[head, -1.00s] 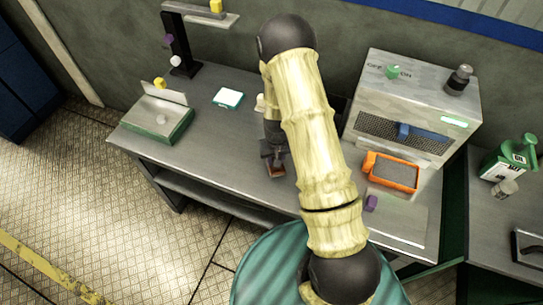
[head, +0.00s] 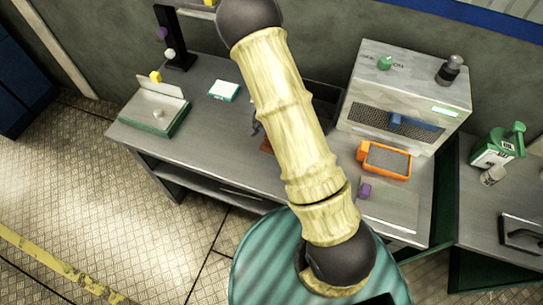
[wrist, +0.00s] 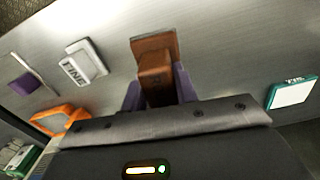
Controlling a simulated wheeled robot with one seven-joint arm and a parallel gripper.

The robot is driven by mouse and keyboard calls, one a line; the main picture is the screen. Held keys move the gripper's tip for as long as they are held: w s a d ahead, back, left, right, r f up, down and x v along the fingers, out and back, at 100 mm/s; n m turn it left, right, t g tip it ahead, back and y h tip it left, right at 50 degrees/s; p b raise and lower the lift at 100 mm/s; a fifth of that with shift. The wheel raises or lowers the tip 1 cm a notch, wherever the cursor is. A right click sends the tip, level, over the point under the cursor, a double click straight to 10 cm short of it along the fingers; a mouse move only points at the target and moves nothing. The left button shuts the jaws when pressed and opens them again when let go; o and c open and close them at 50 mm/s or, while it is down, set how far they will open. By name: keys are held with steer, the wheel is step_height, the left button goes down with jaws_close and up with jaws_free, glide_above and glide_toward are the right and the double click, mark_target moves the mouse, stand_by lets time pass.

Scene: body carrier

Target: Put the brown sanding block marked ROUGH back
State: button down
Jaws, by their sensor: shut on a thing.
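A brown block (wrist: 156,72) is held between the purple fingers of my gripper (wrist: 158,92) in the wrist view. No ROUGH marking shows on the side I see. In the head view a small part of the brown block (head: 266,146) shows at the left edge of my arm, over the middle of the workbench (head: 215,140); my arm hides most of the gripper there. A pale block marked FINE (wrist: 84,63) lies on the bench in the wrist view. I cannot tell how high the brown block is above the bench.
An orange-framed tray (head: 361,152) and a purple object (head: 365,190) are right of my arm. A grey machine (head: 410,88) stands behind them. A white and teal block (head: 223,91) and a green-based fixture (head: 150,116) are left. The bench's front left is clear.

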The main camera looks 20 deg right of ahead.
steer(key=shift+f+p, duration=0.55)
steer(key=shift+f, duration=2.4)
step_height(320, 180, down, 3)
steer(key=shift+f+p, duration=0.2)
steer(key=shift+p, duration=0.45)
steer(key=shift+f, duration=0.15)
steer(key=shift+f, duration=0.1)
steer(key=shift+f, duration=0.15)
steer(key=c, duration=1.1)
jaws_free()
